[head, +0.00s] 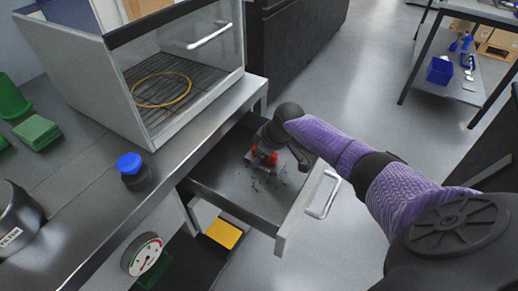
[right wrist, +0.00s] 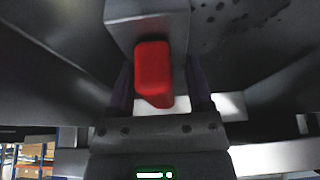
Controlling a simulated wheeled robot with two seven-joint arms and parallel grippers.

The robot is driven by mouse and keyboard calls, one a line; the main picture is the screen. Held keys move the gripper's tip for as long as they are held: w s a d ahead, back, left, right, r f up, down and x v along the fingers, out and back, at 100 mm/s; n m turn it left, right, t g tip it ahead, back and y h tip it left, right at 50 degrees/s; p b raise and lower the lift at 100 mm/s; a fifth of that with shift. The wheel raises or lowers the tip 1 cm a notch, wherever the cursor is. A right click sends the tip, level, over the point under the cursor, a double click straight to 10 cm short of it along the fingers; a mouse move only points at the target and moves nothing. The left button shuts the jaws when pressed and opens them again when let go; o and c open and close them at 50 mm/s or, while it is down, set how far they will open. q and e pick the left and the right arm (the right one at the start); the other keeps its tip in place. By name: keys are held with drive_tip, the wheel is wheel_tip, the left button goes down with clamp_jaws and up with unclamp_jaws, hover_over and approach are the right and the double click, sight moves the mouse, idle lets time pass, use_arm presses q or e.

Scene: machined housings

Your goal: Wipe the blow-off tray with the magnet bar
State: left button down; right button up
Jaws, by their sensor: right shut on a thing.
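The blow-off tray (head: 230,185) is an open grey drawer under the bench, with dark chips (head: 266,183) scattered on its floor. My right gripper (head: 268,152) reaches down into the tray and is shut on the red grip of the magnet bar (head: 262,158). In the right wrist view the red grip of the magnet bar (right wrist: 153,68) sits between the fingers, with its grey block beyond. Dark specks (right wrist: 238,14) lie beside the block there. I cannot tell whether the bar touches the tray floor. My left gripper is not in view.
The tray's front has a metal handle (head: 328,196). A glass-fronted cabinet (head: 120,90) with a yellow ring inside stands on the bench.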

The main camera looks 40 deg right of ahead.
sight(276, 161)
drive_tip(key=s+p, duration=0.2)
drive_tip(key=s+d, duration=0.1)
drive_tip(key=shift+d+r+p, duration=0.1)
drive_tip(key=shift+r+p, duration=0.2)
drive_tip(key=shift+p, duration=0.1)
drive_tip(key=shift+s+d+f, duration=0.1)
drive_tip(key=shift+s, duration=0.15)
drive_tip(key=shift+s+f, duration=0.1)
drive_tip(key=shift+f, duration=0.3)
drive_tip(key=shift+w+f+b, duration=0.15)
drive_tip(key=shift+w+b, duration=0.15)
drive_tip(key=shift+b, duration=0.05)
drive_tip(key=w+b, duration=0.1)
drive_tip(key=w+a, duration=0.1)
drive_tip(key=shift+w+a+b, duration=0.2)
drive_tip(key=shift+w+b, duration=0.1)
drive_tip(key=shift+b, duration=0.1)
drive_tip(key=shift+w, duration=0.15)
drive_tip(key=shift+r, duration=0.25)
